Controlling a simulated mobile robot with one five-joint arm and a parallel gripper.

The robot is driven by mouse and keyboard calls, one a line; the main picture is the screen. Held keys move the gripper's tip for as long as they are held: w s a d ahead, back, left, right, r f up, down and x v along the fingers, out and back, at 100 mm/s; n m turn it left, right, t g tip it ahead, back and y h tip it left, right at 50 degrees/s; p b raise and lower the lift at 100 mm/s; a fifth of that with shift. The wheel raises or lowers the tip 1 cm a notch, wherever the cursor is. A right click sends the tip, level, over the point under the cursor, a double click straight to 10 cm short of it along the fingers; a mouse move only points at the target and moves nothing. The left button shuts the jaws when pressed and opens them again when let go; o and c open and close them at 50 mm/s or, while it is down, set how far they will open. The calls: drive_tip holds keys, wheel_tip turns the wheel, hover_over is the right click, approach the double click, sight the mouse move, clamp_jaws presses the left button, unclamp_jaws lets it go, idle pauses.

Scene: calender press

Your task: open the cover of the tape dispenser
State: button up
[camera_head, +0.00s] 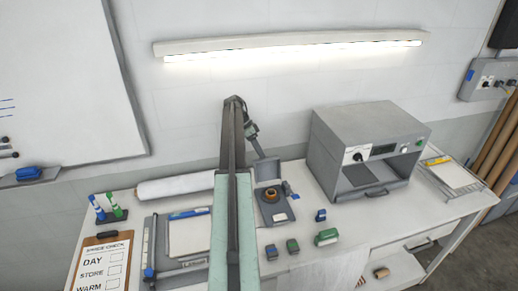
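The tape dispenser (284,216) is a grey tray-like case on the white bench, just right of my arm. A brown-orange tape roll (270,195) lies exposed in it. A grey panel (266,170), which looks like its cover, stands raised at the back of the case, above the roll. My arm rises through the middle of the picture and bends over at its top. My gripper (260,153) hangs down at the far end, just above or behind the panel's top edge. It is too small to tell whether it touches the panel or whether its fingers are open.
A grey press machine (350,150) stands to the right. Small green and blue blocks (326,237) lie in front of the dispenser. A white roll (175,186), a paper trimmer (188,238) and a clipboard (102,262) are at left. The wall is close behind.

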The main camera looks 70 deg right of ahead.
drive_tip(key=s+a+r+p, duration=0.1)
drive_tip(key=s+a, duration=0.3)
drive_tip(key=a, duration=0.9)
drive_tip(key=shift+s, duration=0.4)
